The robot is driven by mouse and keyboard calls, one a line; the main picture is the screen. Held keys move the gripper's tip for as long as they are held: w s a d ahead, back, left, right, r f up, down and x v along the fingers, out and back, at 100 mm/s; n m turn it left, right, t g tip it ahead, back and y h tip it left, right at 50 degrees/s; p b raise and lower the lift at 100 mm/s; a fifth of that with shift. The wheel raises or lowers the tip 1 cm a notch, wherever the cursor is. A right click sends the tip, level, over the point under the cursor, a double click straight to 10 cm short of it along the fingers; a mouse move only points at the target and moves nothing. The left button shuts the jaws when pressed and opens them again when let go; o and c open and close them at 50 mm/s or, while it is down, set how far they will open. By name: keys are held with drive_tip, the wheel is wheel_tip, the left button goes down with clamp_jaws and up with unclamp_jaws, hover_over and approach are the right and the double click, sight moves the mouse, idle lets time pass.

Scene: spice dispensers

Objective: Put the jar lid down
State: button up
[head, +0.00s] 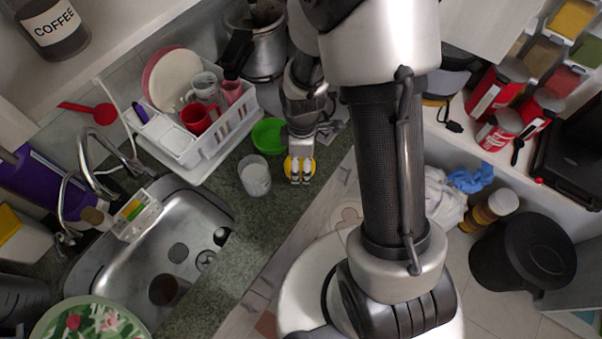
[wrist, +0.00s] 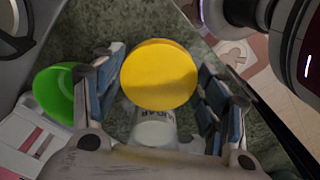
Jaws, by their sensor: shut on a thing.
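My gripper (head: 300,178) is over the counter near its front edge, shut on a round yellow jar lid (head: 289,166). In the wrist view the lid (wrist: 158,72) shows its flat yellow face between the fingers of my gripper (wrist: 162,88). A clear jar (head: 254,178) with pale contents and an open top stands on the counter just left of my gripper. In the wrist view the jar (wrist: 153,132) shows below the lid, partly hidden by it. I cannot tell how high the lid is above the counter.
A green bowl (head: 268,136) sits close behind the lid. A white dish rack (head: 205,152) with cups and plates stands further back left. The steel sink (head: 120,250) is at the left. Bare counter (head: 262,222) lies in front of the jar.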

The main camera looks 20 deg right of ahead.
drive_tip(key=shift+f+b, duration=0.55)
drive_tip(key=shift+f, duration=2.4)
drive_tip(key=shift+f, duration=0.2)
drive_tip(key=o, duration=1)
drive_tip(key=shift+r, duration=0.1)
